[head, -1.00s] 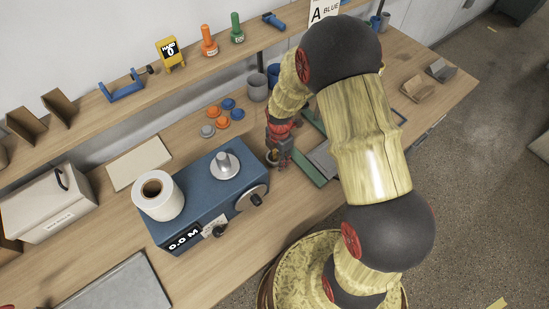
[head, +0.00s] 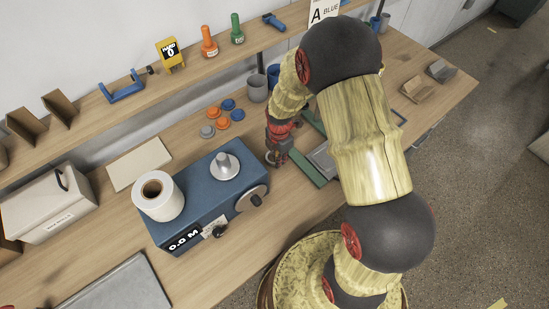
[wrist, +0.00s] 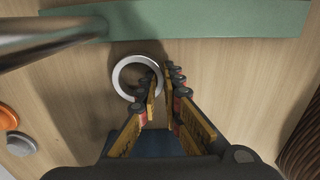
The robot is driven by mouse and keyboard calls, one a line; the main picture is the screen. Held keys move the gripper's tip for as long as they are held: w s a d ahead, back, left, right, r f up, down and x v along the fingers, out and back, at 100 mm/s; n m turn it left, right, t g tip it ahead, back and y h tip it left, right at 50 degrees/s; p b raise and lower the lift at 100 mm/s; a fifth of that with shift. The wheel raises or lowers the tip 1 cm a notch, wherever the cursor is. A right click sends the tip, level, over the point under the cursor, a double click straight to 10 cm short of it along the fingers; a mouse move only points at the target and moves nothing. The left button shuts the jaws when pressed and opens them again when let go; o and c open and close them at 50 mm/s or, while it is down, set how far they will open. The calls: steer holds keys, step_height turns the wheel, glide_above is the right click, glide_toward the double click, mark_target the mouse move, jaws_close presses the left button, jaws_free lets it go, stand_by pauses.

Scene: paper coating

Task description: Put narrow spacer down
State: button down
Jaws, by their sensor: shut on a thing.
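The narrow spacer looks to be the pale ring (wrist: 117,80) in the middle of the wrist view, with its open side facing my camera. My gripper (wrist: 163,77) is shut on the ring's right wall, one fingertip inside the ring and the other outside. Wood shows through the ring's middle. I cannot tell whether the ring touches the bench or sits just above it. In the head view my gripper (head: 277,158) is low over the bench, to the right of the blue winder, and the ring is small and partly hidden there.
A green strip (wrist: 210,18) lies close beyond the ring, and a metal rod (wrist: 45,40) crosses the wrist view's upper left. Orange and grey caps (wrist: 20,144) lie to the left. The blue winder (head: 200,210) carries a white roll (head: 158,205). Bare wood surrounds the ring.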

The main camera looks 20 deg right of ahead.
steer(key=shift+r, duration=0.1)
steer(key=shift+r, duration=0.25)
steer(key=r, duration=0.3)
steer(key=shift+s+r+p, duration=0.1)
steer(key=shift+s+p, duration=0.1)
steer(key=shift+p, duration=0.15)
steer(key=s+r+p, duration=0.1)
steer(key=s+r, duration=0.3)
steer(key=s, duration=0.3)
steer(key=s+a+r, duration=0.1)
steer(key=s+r, duration=0.4)
steer(key=s, duration=0.1)
steer(key=shift+s+p, duration=0.35)
steer(key=shift+s, duration=0.05)
